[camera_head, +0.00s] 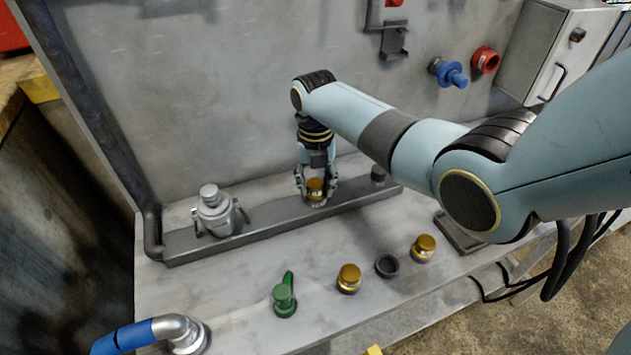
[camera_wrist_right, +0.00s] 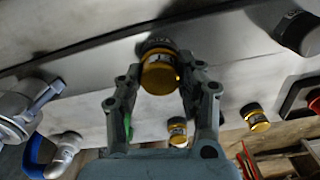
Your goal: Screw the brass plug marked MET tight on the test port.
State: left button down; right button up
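My right gripper (camera_head: 316,192) points down at the rail along the back of the bench. Its fingers are closed in around both sides of a brass plug (camera_head: 315,187), which stands upright at a fitting on the rail. In the right wrist view the plug (camera_wrist_right: 160,74) sits between the fingertips (camera_wrist_right: 160,70), with a dark grey ring behind it. No marking on it is readable, and its thread is hidden. Two other brass plugs, one left (camera_head: 349,278) and one right (camera_head: 424,248), stand on the bench. My left gripper is out of view.
A grey metal vessel (camera_head: 215,211) stands on the rail's left. A green valve (camera_head: 285,297), a dark ring (camera_head: 387,266) and a blue-handled pipe (camera_head: 137,335) are at the front. Blue (camera_head: 450,74) and red (camera_head: 485,60) fittings are on the back wall.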

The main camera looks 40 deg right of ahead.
jog(key=o, duration=0.4)
jog(key=c, duration=0.5)
jog(key=shift+o, duration=0.2)
jog(key=shift+r+m+p, duration=0.2)
jog(key=shift+m+p, duration=0.4)
jog(key=shift+m, duration=0.6)
jog(key=shift+m+p, duration=0.3)
jog(key=shift+m, duration=0.8)
jog(key=shift+f+m, duration=0.15)
jog(key=shift+m, duration=0.15)
jog(key=shift+m+p, duration=0.35)
jog(key=shift+m, duration=2.25)
